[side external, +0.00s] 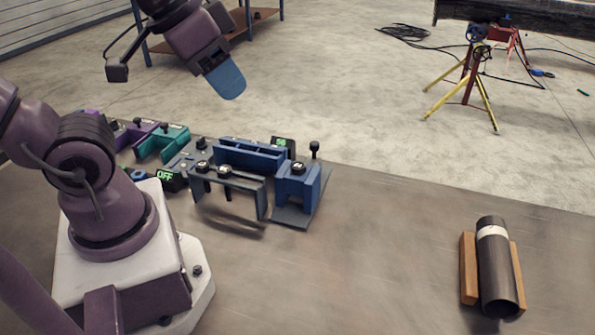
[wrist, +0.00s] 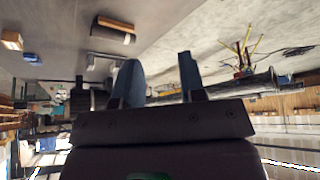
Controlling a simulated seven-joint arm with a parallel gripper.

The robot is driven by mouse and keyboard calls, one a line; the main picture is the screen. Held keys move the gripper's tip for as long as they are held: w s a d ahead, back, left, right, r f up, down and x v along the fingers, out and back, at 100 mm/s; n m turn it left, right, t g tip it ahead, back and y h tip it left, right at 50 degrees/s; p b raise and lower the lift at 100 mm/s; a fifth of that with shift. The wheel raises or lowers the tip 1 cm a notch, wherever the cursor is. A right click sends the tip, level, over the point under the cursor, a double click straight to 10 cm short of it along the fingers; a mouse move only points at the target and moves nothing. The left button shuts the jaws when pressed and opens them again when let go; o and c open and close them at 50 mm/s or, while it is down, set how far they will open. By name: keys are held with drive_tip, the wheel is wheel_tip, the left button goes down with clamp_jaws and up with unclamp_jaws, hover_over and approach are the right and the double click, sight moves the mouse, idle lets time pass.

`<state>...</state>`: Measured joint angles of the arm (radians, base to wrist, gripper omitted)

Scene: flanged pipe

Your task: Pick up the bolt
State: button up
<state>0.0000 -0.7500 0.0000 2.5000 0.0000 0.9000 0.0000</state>
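Several dark bolt-like pieces with round heads stand on the fixtures in the side view. One stands upright at the right end of the blue fixture (side external: 314,150); I cannot tell which is the task's bolt. My gripper (side external: 229,84) has blue fingers and hangs high above and behind the fixtures, well clear of them. In the wrist view my gripper (wrist: 159,62) shows two fingers spread apart with nothing between them. No bolt is clearly visible in the wrist view.
A dark pipe with a white band (side external: 494,231) lies in a wooden cradle (side external: 468,268) at the table's right. Purple and teal fixtures (side external: 163,145) stand at the left, and a grey bracket (side external: 228,183) in front. The table between fixtures and pipe is clear.

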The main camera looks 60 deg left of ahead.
drive_tip(key=o, duration=0.5)
drive_tip(key=shift+c, duration=0.2)
